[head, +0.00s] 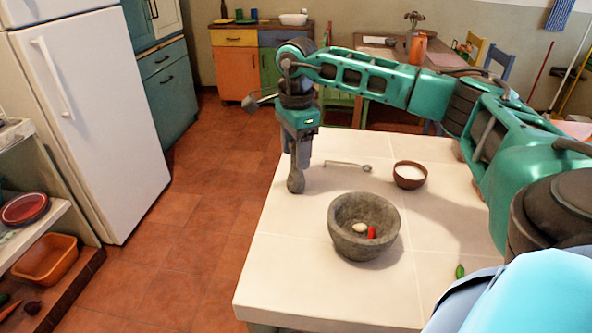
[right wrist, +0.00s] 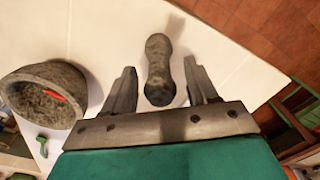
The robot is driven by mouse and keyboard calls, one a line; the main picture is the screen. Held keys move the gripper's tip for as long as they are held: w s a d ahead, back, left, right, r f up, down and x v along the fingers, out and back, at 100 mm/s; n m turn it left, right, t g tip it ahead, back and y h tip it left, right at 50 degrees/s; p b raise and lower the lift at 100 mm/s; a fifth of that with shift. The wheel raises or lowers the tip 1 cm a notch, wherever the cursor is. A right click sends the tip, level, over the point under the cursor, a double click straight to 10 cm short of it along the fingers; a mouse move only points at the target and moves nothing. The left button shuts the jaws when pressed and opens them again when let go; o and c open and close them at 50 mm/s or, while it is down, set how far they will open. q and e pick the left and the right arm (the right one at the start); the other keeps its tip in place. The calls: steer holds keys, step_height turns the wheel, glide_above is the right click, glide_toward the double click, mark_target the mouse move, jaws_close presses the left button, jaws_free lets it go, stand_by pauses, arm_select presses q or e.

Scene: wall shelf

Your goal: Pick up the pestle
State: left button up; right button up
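The grey stone pestle (head: 295,183) stands near the left edge of the white table, directly under my right gripper (head: 302,160). In the right wrist view the pestle (right wrist: 158,70) lies between the two fingers of my right gripper (right wrist: 160,82), with a visible gap on each side. The fingers are open. The head view hides the pestle's upper part behind the fingers. The stone mortar (head: 345,228) sits on the table to the right of the pestle, holding a red pepper (head: 371,233) and a pale clove (head: 359,228). My left gripper is not in view.
The table's front left is clear. A white fridge (head: 95,110) stands at the left.

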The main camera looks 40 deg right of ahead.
steer(key=c, duration=0.9)
jaws_close()
steer(key=shift+r, duration=0.1)
steer(key=shift+r, duration=0.5)
step_height(320, 180, up, 19)
steer(key=p, duration=0.2)
